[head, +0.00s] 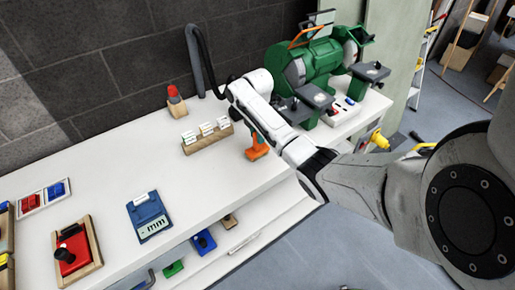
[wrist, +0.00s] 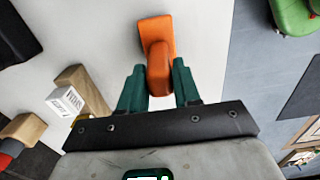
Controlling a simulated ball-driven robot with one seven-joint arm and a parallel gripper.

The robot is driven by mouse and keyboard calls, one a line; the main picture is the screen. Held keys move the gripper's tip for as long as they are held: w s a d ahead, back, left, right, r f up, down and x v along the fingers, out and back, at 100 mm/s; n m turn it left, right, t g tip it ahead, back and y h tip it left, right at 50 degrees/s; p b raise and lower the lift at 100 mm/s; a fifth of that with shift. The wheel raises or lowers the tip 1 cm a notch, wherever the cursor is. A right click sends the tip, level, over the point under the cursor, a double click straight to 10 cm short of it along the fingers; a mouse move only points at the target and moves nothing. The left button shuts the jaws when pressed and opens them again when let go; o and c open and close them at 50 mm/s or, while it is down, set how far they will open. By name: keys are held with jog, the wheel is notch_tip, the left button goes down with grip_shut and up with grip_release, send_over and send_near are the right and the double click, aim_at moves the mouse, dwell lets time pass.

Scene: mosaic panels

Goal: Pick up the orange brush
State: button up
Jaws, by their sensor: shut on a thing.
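The orange brush (wrist: 156,30) shows in the wrist view as a flat orange block with a rounded orange part toward me. My gripper (wrist: 158,66) has its two dark green fingers on either side of the rounded part, shut on it. In the head view the orange brush (head: 257,153) is at the front edge of the white bench, just left of my arm. My fingers are hard to make out there. I cannot tell whether the brush touches the bench top.
A wooden holder with white cards (head: 208,139) stands close to the left of the brush. A green bench grinder (head: 310,62) stands behind to the right. A blue block (head: 149,215) and a red tool on wood (head: 74,251) sit at left. The bench between is clear.

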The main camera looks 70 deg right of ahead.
jog(key=shift+r, duration=0.1)
grip_shut()
jog(key=shift+r, duration=0.45)
jog(key=s+a+r+p, duration=0.5)
jog(key=s+a+r, duration=0.1)
jog(key=a+r, duration=0.6)
jog(key=shift+s+a, duration=0.15)
jog(key=shift+s, duration=0.2)
